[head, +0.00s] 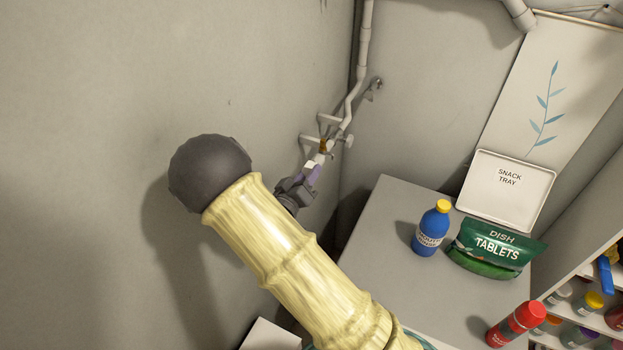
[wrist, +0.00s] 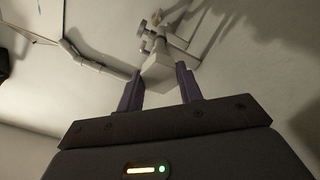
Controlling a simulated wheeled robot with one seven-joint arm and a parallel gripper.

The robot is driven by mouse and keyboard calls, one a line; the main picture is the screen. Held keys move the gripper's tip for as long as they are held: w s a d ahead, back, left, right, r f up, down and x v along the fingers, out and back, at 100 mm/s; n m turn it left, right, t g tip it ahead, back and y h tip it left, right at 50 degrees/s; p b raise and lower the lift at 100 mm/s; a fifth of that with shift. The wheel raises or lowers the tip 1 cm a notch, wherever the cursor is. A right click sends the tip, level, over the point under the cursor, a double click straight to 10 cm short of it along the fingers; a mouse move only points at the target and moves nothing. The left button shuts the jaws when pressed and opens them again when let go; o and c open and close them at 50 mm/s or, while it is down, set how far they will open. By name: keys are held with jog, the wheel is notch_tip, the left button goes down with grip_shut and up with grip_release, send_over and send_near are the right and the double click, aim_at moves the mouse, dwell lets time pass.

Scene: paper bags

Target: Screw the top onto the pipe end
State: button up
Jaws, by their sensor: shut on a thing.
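My gripper (head: 315,163) reaches up beside the wall pipe in the head view. In the wrist view, the two purple fingers of my gripper (wrist: 159,72) are closed on a pale, boxy top (wrist: 158,74). The top also shows as a small light patch (head: 319,158) in the head view. The grey pipe (head: 352,105) runs down the wall corner, and its lower end has a brownish-gold part (head: 323,146) just above the top. The pipe end (wrist: 157,46) is right behind the top in the wrist view. I cannot tell whether they touch.
Wall brackets (head: 308,139) stick out close to the pipe end. A grey counter (head: 385,235) to the right holds a blue bottle (head: 430,230), a green dish tablets bag (head: 492,250), a snack tray (head: 507,190) and a red bottle (head: 516,324). A shelf stands at far right.

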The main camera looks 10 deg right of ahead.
jog(key=shift+f+m+b, duration=0.3)
jog(key=shift+m+b, duration=0.15)
jog(key=shift+m, duration=0.15)
jog(key=o, duration=1.1)
jog(key=shift+r+p, duration=0.3)
jog(key=shift+p, duration=0.1)
jog(key=shift+a, duration=0.1)
jog(key=v, duration=0.6)
jog(key=b+v, duration=0.5)
jog(key=v, duration=1.2)
jog(key=shift+s, duration=0.2)
